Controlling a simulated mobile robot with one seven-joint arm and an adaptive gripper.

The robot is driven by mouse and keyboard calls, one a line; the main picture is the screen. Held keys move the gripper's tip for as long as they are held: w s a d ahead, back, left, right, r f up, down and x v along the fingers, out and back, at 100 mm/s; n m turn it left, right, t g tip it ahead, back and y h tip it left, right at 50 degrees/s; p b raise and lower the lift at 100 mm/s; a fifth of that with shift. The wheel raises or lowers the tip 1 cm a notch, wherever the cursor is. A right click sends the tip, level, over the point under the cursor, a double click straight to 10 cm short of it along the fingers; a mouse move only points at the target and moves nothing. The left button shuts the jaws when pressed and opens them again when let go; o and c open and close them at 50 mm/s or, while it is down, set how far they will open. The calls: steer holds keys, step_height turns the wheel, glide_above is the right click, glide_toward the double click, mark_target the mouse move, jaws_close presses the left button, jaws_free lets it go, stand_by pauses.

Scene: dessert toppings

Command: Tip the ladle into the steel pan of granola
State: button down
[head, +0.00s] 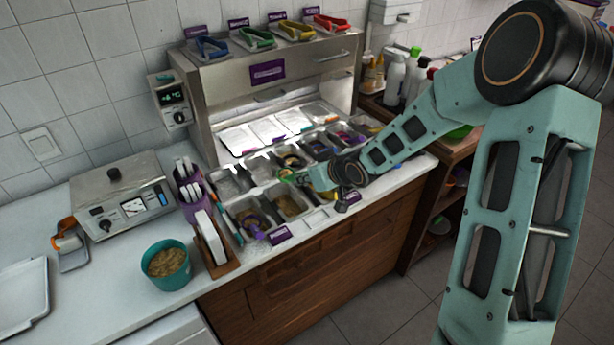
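Steel pans of toppings sit in rows in the counter well. One front-row pan (291,206) holds brown, crumbly contents that look like granola. The front pan to its left (249,214) also holds something brownish, with a purple-handled utensil (258,232) at its front. My gripper (305,180) is low over the middle of the pans, just behind and above the brown pan. A small green piece (287,175) shows at its tip. I cannot tell whether this is a ladle handle, or whether the fingers are closed on it. No ladle bowl is clearly visible.
Several coloured tongs (252,40) lie on top of the steel cabinet (270,75) behind the pans. A teal tub (167,264) of brownish food, a wooden holder (214,250) and a steel appliance (123,200) stand left. Bottles (396,75) stand at the back right.

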steer(key=f+m+t, duration=0.1)
steer(key=f+m, duration=0.1)
steer(key=m, duration=0.7)
steer(key=f+m+t+y+b, duration=0.1)
steer(key=m, duration=0.8)
steer(key=s+f+m+t+y, duration=0.1)
steer(key=f+m, duration=0.1)
steer(key=m, duration=0.8)
steer(key=shift+f+b, duration=0.3)
steer(key=shift+b, duration=0.05)
stand_by(0.9)
